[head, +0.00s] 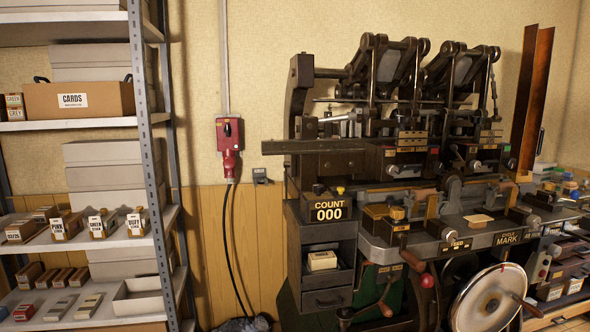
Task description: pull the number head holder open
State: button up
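The cam press (440,190) is a large dark metal machine in the right half of the head view. Two dark units with small yellow and red labels sit side by side on its upper part, a left one (405,150) and a right one (478,150). Small levers and knobs stick out around them. No label that I can read names the number head holder, so I cannot tell which part it is or whether it is open. My gripper is not in view.
A metal shelf (146,130) with boxes stands at the left. A red switch box (229,134) with a cable hangs on the wall. A drawer cabinet (327,300) marked COUNT 000 and a large handwheel (488,298) are at the press front. Wall space between shelf and press is mostly clear.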

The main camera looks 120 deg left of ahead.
aim_at(403, 168)
jog(key=u, duration=3.45)
jog(key=i+j+z, duration=0.1)
jog(key=i, duration=0.35)
jog(key=i+j, duration=0.35)
jog(key=i, duration=0.15)
jog(key=z, duration=0.05)
